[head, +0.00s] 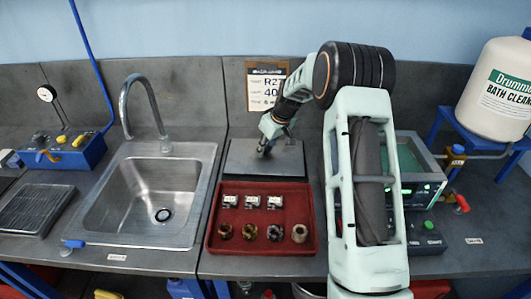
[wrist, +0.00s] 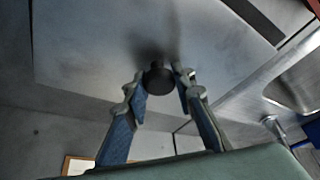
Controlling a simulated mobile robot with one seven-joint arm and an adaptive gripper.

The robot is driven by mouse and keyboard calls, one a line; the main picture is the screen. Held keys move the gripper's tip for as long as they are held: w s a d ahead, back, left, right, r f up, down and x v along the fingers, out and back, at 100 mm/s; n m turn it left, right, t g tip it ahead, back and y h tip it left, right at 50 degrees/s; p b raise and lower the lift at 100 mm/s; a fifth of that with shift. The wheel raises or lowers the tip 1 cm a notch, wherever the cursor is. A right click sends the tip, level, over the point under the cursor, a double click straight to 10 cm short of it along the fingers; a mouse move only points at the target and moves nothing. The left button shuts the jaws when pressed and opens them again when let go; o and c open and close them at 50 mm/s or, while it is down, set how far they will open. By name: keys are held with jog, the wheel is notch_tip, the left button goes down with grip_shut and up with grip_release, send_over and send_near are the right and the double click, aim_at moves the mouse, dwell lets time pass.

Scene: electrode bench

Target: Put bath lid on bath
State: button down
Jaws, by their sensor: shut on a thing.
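The bath lid (head: 240,165) is a flat grey plate with a dark knob, lying level behind the red tray in the head view. In the wrist view the lid (wrist: 90,75) fills much of the picture, with its black knob (wrist: 158,80) between my fingertips. My gripper (head: 263,150) reaches down to the lid's middle and is shut on the knob. I cannot tell whether the lid touches the bench. The bath (head: 408,158), an open-topped tank with greenish contents, stands to the right, partly hidden by my arm.
The red tray (head: 212,240) holds small metal blocks and several round parts in front of the lid. A steel sink (head: 120,200) with a tall tap is at left. A white bath cleaner drum (head: 497,90) stands on a blue stand at right. A clipboard (head: 258,95) is on the back wall.

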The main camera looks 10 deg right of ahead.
notch_tip(320, 180, up, 9)
jog(key=shift+w+b, duration=0.1)
jog(key=shift+b, duration=0.4)
notch_tip(320, 180, up, 4)
jog(key=shift+r+p, duration=0.15)
jog(key=shift+p, duration=0.95)
